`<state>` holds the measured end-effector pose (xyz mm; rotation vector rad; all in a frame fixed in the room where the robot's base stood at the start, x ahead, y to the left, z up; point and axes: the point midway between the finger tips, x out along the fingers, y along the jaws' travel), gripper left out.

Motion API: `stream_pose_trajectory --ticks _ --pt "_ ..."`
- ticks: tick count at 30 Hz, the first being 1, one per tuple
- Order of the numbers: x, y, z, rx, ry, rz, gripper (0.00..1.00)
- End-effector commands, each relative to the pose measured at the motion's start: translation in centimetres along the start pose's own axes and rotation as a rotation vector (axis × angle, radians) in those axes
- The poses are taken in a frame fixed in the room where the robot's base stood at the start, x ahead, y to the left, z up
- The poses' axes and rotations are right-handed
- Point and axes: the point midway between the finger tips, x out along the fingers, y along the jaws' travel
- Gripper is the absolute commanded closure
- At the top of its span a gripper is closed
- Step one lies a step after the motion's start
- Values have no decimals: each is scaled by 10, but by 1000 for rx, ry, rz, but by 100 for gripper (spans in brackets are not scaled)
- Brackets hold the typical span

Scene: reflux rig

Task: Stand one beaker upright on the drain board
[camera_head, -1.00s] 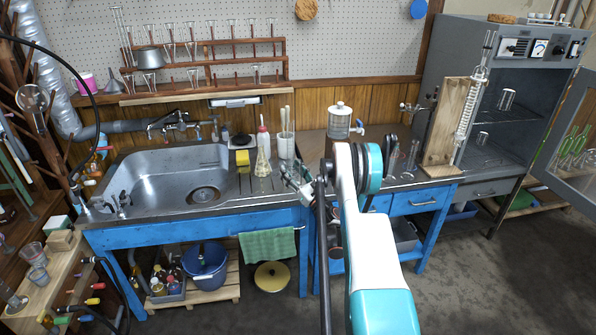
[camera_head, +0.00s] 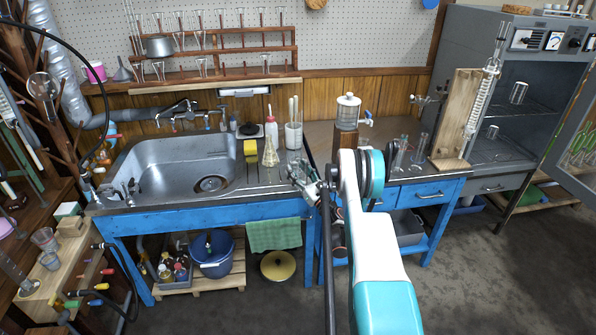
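Two clear beakers stand on the wooden block at lower left, one upper (camera_head: 43,238) and one lower (camera_head: 50,261). Two more glass vessels that look like beakers stand in the open grey cabinet, on the upper shelf (camera_head: 518,93) and below it (camera_head: 492,132). The drain board (camera_head: 247,186) appears to be the ribbed metal strip right of the sink. A conical flask (camera_head: 269,153) and a yellow sponge (camera_head: 251,148) stand at its back. My gripper (camera_head: 300,174) is over the bench's front edge, right of the flask. My arm hides part of it; its fingers are too small to read.
The steel sink (camera_head: 160,178) lies left of the strip. A white wash bottle (camera_head: 271,126) and a jar of rods (camera_head: 293,134) stand behind the gripper. A dispenser (camera_head: 347,112) and a wooden condenser stand (camera_head: 455,115) are farther right. The front strip looks clear.

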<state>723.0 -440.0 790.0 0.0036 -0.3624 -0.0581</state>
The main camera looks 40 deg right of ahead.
Motion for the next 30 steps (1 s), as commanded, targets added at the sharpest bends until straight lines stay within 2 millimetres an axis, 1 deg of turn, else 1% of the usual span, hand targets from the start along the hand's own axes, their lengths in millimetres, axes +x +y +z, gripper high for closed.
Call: stream_pose_trajectory --ticks 1,3,13,17,20,30 --pt "0 0 0 0 0 0 42" --pt "0 0 0 0 0 0 27" --pt "0 0 0 0 0 0 27" --pt "2 0 6 0 0 0 27" --pt "6 0 16 0 0 0 27" --pt "26 1 69 0 0 0 27"
